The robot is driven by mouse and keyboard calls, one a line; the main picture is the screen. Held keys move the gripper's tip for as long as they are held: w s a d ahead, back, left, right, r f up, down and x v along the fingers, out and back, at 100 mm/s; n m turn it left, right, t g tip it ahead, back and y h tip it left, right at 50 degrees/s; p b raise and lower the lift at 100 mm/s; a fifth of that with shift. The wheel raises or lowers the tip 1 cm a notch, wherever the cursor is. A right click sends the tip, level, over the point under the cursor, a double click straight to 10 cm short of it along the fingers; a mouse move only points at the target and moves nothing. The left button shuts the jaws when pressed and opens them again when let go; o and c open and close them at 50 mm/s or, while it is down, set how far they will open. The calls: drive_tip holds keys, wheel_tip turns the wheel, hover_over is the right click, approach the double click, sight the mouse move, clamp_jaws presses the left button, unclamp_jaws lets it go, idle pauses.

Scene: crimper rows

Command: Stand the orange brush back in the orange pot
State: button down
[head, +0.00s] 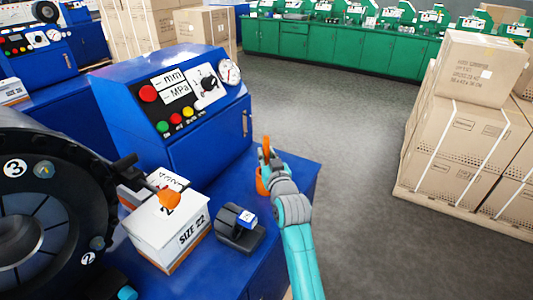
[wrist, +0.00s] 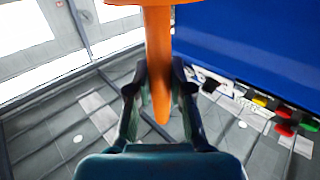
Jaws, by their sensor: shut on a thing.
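The orange brush (wrist: 158,60) is between the two fingers of my gripper (wrist: 158,85) in the wrist view, which are shut on its handle. In the head view its orange tip (head: 266,144) rises above my gripper (head: 268,164). The orange pot (head: 261,187) shows as a sliver beside my gripper, over the blue bench top, mostly hidden by my arm. In the wrist view a wider orange piece (wrist: 195,14) at the top edge looks like part of the pot. I cannot tell whether the brush's lower end is inside the pot.
A blue control cabinet (head: 170,95) stands left of my gripper. A "SIZE 22" box (head: 168,233) and a dark holder (head: 238,228) sit on the blue bench (head: 285,172). A large black crimper wheel (head: 50,200) is at left. Stacked cartons (head: 475,130) stand right, beyond open floor.

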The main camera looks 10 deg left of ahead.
drive_tip(key=shift+f, duration=0.6)
drive_tip(key=c, duration=1)
unclamp_jaws()
drive_tip(key=shift+o, duration=0.2)
drive_tip(key=v, duration=1.2)
